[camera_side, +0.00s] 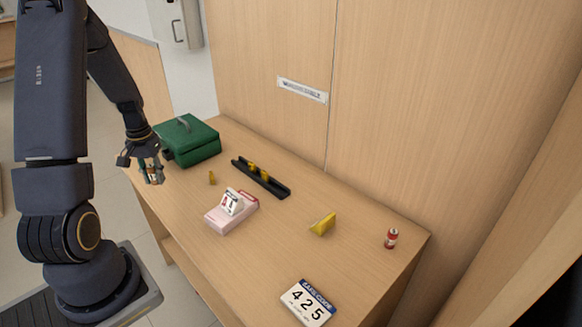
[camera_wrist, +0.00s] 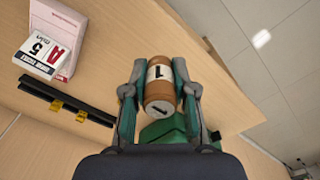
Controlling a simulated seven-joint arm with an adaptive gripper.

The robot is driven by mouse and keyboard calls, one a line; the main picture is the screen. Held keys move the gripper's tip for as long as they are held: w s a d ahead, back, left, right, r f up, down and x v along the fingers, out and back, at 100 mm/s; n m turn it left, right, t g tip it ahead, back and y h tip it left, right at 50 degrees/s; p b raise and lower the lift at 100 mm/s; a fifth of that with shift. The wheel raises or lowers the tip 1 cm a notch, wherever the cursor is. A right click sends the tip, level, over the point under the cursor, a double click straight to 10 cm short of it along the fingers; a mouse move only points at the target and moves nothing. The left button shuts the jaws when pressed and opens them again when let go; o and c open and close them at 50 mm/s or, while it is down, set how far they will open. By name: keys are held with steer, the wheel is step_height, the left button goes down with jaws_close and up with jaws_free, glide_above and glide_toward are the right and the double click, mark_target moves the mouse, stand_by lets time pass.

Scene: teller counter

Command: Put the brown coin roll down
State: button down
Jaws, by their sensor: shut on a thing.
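The brown coin roll (camera_wrist: 160,88) has a white band with a dark mark around its middle. It sits between the two fingers of my gripper (camera_wrist: 160,75) in the wrist view, with a finger on each side. In the side view my gripper (camera_side: 152,176) is over the left end of the wooden counter (camera_side: 270,262), in front of the green box. It is shut on the roll, which is small and mostly hidden there. The fingers appear to be above the counter top; the exact gap is hard to tell.
A green box (camera_side: 190,143) stands behind my gripper. A yellow wedge (camera_side: 323,224), a red roll (camera_side: 391,238) and a number sign (camera_side: 308,302) are farther right.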

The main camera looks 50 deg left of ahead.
steer(key=shift+s+a+f, duration=0.15)
steer(key=shift+a, duration=0.35)
steer(key=w+a+f, duration=0.4)
steer(key=w+a, duration=0.2)
glide_above(180, 187)
steer(key=f, duration=0.5)
steer(key=shift+s+d+f, duration=0.1)
steer(key=shift+s+d, duration=0.1)
steer(key=shift+s, duration=0.05)
steer(key=shift+w+a+f, duration=0.1)
steer(key=shift+w+f, duration=0.05)
steer(key=shift+f, duration=1.65)
steer(key=shift+f, duration=0.15)
steer(key=c, duration=0.9)
jaws_free()
